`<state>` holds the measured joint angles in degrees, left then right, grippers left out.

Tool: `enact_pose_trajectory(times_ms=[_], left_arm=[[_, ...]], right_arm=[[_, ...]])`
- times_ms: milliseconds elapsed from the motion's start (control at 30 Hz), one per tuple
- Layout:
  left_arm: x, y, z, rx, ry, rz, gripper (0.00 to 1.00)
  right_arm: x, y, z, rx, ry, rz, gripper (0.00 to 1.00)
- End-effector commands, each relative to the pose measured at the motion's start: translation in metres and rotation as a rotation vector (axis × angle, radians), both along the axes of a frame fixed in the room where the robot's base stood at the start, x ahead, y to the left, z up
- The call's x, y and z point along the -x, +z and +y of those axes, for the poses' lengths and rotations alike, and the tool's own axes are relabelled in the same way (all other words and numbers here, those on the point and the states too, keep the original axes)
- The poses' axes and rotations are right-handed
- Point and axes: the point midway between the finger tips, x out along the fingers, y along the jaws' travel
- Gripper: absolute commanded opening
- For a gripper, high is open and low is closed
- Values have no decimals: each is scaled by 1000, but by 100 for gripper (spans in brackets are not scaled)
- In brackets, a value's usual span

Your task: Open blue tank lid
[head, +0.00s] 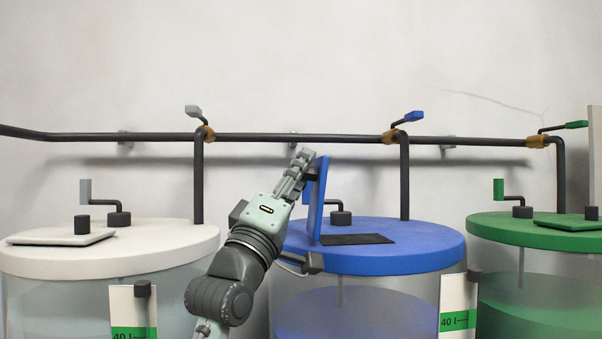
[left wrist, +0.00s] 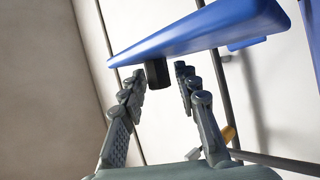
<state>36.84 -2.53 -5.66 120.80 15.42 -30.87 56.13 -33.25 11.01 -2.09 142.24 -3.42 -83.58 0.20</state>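The blue tank (head: 375,256) stands in the middle of the head view. Its blue lid flap (head: 318,205) stands upright at the left of a dark rectangular opening (head: 357,239) in the tank top. My left gripper (head: 306,165) is at the flap's upper left side. In the left wrist view, the flap (left wrist: 205,32) crosses the top and its black knob (left wrist: 157,73) sits between my left gripper's fingertips (left wrist: 160,74). The fingers are apart, with a gap visible beside the knob on the right. My right gripper does not show.
A white tank (head: 170,245) stands to the left and a green tank (head: 500,230) to the right. A dark pipe (head: 290,138) with valve levers runs along the wall behind. A crank (head: 340,215) stands on the blue tank top behind the flap.

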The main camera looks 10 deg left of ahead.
Motion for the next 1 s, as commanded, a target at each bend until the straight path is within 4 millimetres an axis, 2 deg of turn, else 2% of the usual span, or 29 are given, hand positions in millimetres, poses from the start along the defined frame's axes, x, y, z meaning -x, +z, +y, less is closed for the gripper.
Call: enact_pose_trajectory(times_ms=[333, 467, 800, 1000], left_arm=[[1, -1, 0, -1, 0, 0, 41], [9, -8, 3, -1, 0, 1, 41], [62, -50, 19, -2, 1, 2, 41], [84, -68, 26, -1, 1, 2, 41]], right_arm=[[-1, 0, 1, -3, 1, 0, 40], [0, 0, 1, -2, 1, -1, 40], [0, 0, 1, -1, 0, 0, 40], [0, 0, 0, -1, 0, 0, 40]])
